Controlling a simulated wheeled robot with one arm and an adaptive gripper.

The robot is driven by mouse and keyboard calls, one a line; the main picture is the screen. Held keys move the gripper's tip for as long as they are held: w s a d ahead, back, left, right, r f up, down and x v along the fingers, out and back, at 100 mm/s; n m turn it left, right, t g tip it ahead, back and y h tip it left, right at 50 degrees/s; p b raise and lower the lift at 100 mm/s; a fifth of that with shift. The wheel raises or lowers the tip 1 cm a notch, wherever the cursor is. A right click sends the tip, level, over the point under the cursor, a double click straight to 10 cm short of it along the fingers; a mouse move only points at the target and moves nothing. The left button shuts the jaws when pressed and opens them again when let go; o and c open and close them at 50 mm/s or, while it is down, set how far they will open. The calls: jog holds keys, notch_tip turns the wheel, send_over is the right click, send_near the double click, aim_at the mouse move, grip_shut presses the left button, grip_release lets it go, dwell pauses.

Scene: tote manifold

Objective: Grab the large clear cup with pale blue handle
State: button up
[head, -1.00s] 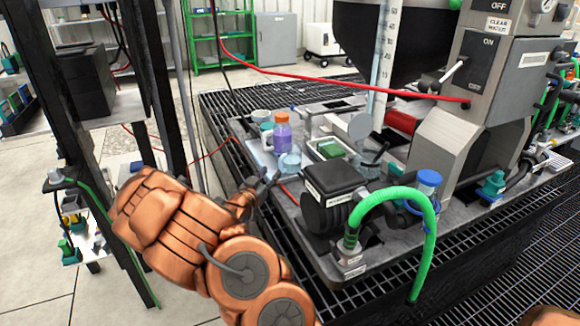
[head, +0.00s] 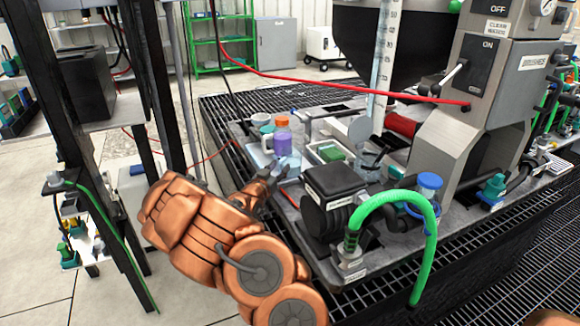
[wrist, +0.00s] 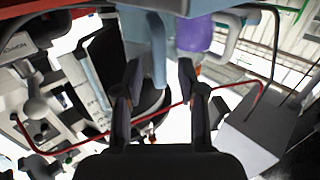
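The large clear cup (head: 291,160) stands on the grey bench top in the head view, just beyond my fingertips and in front of a purple container with an orange top (head: 283,138). My gripper (head: 273,172) is close to the cup's near left side. In the wrist view my gripper (wrist: 158,85) is open, its two dark fingers apart with nothing clamped between them. A pale blue bar, seemingly the cup's handle (wrist: 159,60), hangs down at the top between the fingertips. I cannot tell whether a finger touches it. The cup's near side is partly hidden by my gripper.
A white tray with a green block (head: 330,152) sits right of the cup. Other cups (head: 262,120) stand behind. A red cable (head: 205,160) runs by the bench's left edge.

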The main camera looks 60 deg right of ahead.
jog(key=shift+w+d, duration=0.1)
jog(key=shift+d, duration=0.6)
grip_shut()
